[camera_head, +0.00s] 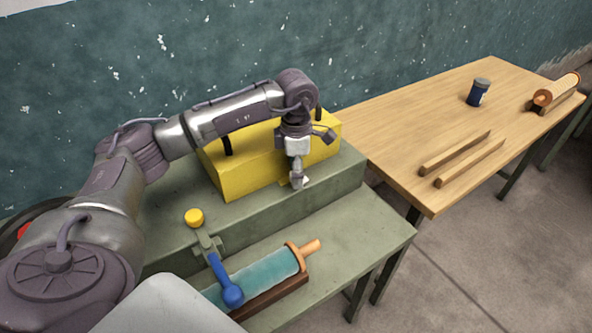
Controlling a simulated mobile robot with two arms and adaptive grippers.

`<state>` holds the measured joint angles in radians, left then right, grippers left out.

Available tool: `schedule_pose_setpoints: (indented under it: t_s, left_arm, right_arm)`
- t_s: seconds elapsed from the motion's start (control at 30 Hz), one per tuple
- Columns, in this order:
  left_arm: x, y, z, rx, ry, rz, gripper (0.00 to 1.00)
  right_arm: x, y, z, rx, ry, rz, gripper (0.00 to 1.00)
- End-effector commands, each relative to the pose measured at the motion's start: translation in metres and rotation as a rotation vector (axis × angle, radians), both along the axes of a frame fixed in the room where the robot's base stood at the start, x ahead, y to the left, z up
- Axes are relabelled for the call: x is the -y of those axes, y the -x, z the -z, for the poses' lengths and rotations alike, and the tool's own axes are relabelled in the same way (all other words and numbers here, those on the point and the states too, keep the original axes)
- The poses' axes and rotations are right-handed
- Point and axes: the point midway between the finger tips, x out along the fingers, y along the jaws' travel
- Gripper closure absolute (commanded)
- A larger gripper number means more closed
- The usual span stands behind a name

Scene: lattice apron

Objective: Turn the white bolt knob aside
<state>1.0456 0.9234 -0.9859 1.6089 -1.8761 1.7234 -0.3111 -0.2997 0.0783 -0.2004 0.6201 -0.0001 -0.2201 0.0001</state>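A small white piece that looks like the white bolt knob (305,180) shows at the front lower right of the yellow box (240,176). My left gripper (297,183) points down right at it, in front of the box's face. Its fingers look close together and overlap the knob in this view. The knob is mostly hidden behind them, so I cannot tell whether they grip it, touch it or only stand beside it. My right gripper is not in view.
The yellow box stands on a raised green bench (330,185). A yellow round knob (194,217), a blue-handled lever (230,291) and a teal roller (263,275) are nearer. A wooden table (400,135) at right holds a dark can (478,93), two wooden bars and a roll (555,92).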

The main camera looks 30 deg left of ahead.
Motion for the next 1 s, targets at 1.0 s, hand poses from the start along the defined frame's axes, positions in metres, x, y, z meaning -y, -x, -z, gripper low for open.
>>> schedule_pose_setpoints:
  t_s: [1.0]
  left_arm:
    - [0.000, 0.000, -0.080, 0.000, -0.001, 0.000, 0.40]
  right_arm:
    - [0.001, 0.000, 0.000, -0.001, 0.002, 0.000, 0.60]
